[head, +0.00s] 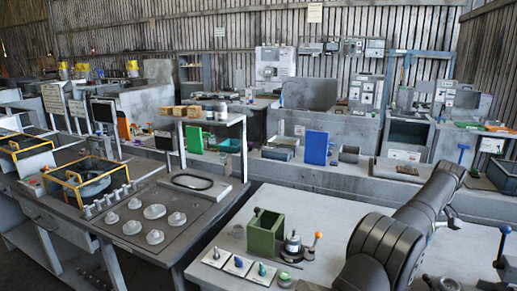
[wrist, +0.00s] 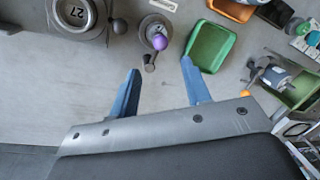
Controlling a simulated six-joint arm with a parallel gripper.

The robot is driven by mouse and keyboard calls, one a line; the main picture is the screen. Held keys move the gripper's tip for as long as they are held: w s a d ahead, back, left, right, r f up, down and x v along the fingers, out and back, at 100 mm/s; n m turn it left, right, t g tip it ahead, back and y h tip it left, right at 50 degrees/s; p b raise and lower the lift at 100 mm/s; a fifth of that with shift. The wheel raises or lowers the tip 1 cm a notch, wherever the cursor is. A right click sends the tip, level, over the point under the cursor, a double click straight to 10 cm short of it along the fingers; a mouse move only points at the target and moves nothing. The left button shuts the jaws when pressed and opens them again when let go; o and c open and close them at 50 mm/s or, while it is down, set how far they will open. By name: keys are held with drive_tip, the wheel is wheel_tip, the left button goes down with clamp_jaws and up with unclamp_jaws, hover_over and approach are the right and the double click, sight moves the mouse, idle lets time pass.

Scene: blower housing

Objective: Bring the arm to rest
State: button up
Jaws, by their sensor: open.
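My gripper (wrist: 160,64) shows in the wrist view as two blue fingers set wide apart on a grey bar. It is open, and nothing is between the fingers. They hang over a grey worktop (wrist: 60,95). A small fixture with a purple ball knob (wrist: 160,41) lies just past the fingertips in the picture, and I see no contact. In the head view my dark arm rises from the lower right over the front worktop (head: 325,205). The gripper's fingers cannot be made out there.
In the wrist view a green bin (wrist: 211,46) lies close by the right finger. A round part marked 27 (wrist: 77,14) is at upper left. In the head view a green box (head: 265,231) and a fixture with an orange knob (head: 294,247) stand left of my arm.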

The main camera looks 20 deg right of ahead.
drive_tip(key=f, duration=0.3)
drive_tip(key=a+f, duration=0.1)
drive_tip(key=f, duration=0.2)
drive_tip(key=a+f, duration=0.1)
drive_tip(key=f, duration=0.2)
drive_tip(key=shift+w+f, duration=0.15)
drive_tip(key=shift+f, duration=0.25)
drive_tip(key=shift+w+r+m, duration=0.2)
drive_tip(key=shift+r+m, duration=0.05)
drive_tip(key=shift+m, duration=0.15)
drive_tip(key=shift+w+a+m+t, duration=0.15)
drive_tip(key=shift+w+a+m, duration=0.05)
drive_tip(key=shift+m, duration=0.35)
drive_tip(key=shift+w+a+m+t, duration=0.15)
drive_tip(key=shift+m, duration=0.4)
